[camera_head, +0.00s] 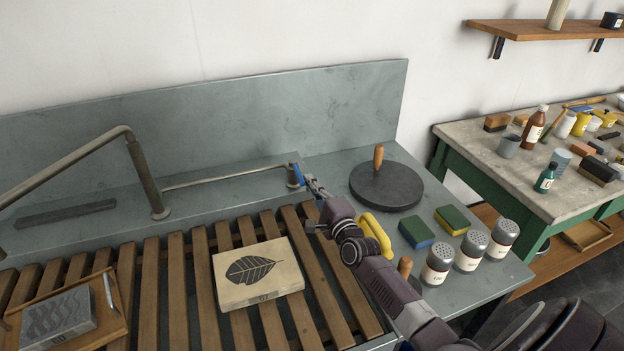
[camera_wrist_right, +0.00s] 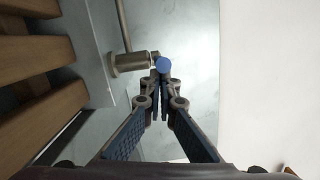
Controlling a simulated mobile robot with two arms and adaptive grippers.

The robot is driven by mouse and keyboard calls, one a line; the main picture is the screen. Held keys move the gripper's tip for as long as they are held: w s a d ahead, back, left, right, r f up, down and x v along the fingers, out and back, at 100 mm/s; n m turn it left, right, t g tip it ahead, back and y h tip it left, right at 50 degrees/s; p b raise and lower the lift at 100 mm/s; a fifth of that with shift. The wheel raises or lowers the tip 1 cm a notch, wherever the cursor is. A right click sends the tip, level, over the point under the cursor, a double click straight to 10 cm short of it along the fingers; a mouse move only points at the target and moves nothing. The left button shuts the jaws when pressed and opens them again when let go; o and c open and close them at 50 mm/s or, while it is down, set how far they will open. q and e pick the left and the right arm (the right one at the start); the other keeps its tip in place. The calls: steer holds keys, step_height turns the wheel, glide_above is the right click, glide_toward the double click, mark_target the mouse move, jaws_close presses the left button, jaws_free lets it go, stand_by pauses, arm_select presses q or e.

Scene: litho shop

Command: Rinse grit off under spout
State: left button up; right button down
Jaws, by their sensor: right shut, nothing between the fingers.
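A cream stone slab (camera_head: 230,290) with a dark leaf drawing lies flat on the wooden slats (camera_head: 148,290) of the sink. I cannot make out grit on it. A bent metal spout (camera_head: 75,162) rises behind the slats and reaches left, not over the leaf stone. A thin pipe runs right from its base to a tap valve (camera_head: 293,180) with a blue handle (camera_head: 297,170); the handle's blue end (camera_wrist_right: 162,63) shows in the wrist view. My right gripper (camera_head: 311,188) is shut and empty, fingertips (camera_wrist_right: 161,88) close at the handle; I cannot tell whether they touch. My left gripper is out of view.
A round dark disc with a wooden knob (camera_head: 386,190), a yellow-handled item (camera_head: 374,234), two sponges (camera_head: 415,232) and three shakers (camera_head: 470,250) crowd the right ledge. A tray (camera_head: 118,308) with a grey stone (camera_head: 58,318) sits at left. A cluttered table (camera_head: 470,145) stands at right.

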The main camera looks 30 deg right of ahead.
steer(key=a+m+h+p, duration=0.2)
steer(key=h+p, duration=0.1)
steer(key=shift+w+a+r+g+p, duration=0.1)
steer(key=shift+w+r+g+p, duration=0.1)
steer(key=shift+g+p, duration=0.1)
steer(key=shift+w+a+f+h, duration=0.15)
steer(key=shift+a+h, duration=0.15)
steer(key=shift+a, duration=0.2)
steer(key=shift+w+a+f+h, duration=0.15)
steer(key=shift+a+h, duration=0.15)
steer(key=shift+a, duration=0.2)
steer(key=shift+m, duration=0.3)
